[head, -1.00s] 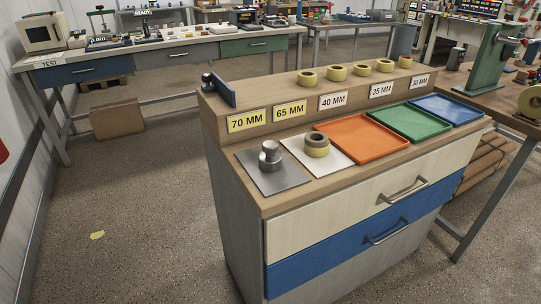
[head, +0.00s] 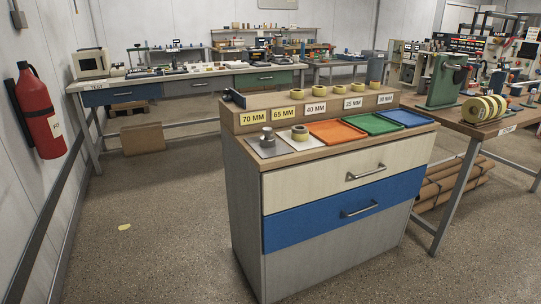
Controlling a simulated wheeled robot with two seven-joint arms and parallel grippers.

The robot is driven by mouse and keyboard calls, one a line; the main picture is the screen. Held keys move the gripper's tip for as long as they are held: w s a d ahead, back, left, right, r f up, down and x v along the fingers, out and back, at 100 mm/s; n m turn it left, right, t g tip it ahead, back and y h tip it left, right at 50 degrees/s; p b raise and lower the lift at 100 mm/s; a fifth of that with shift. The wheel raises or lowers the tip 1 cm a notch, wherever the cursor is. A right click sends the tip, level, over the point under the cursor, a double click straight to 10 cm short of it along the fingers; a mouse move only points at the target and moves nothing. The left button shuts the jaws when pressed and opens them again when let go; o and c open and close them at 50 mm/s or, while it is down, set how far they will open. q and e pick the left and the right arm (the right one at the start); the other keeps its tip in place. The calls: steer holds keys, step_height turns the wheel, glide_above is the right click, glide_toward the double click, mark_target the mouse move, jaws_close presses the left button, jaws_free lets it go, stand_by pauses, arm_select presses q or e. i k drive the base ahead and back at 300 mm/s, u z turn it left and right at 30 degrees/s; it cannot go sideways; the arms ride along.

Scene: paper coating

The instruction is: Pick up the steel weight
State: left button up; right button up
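The steel weight (head: 267,137) is a small grey knobbed cylinder. It stands upright on a grey metal plate (head: 262,152) at the left end of the cabinet top. Neither of my grippers shows in the head view, so nothing is seen touching the weight.
Orange (head: 338,132), green (head: 374,123) and blue (head: 405,118) trays lie right of the weight. A labelled ledge (head: 240,119) with several rings rises behind. A fire extinguisher (head: 41,112) hangs on the left wall.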

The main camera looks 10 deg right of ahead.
mark_target(267, 140)
steer(key=u, duration=0.65)
steer(key=i, duration=1.65)
steer(key=z, duration=0.45)
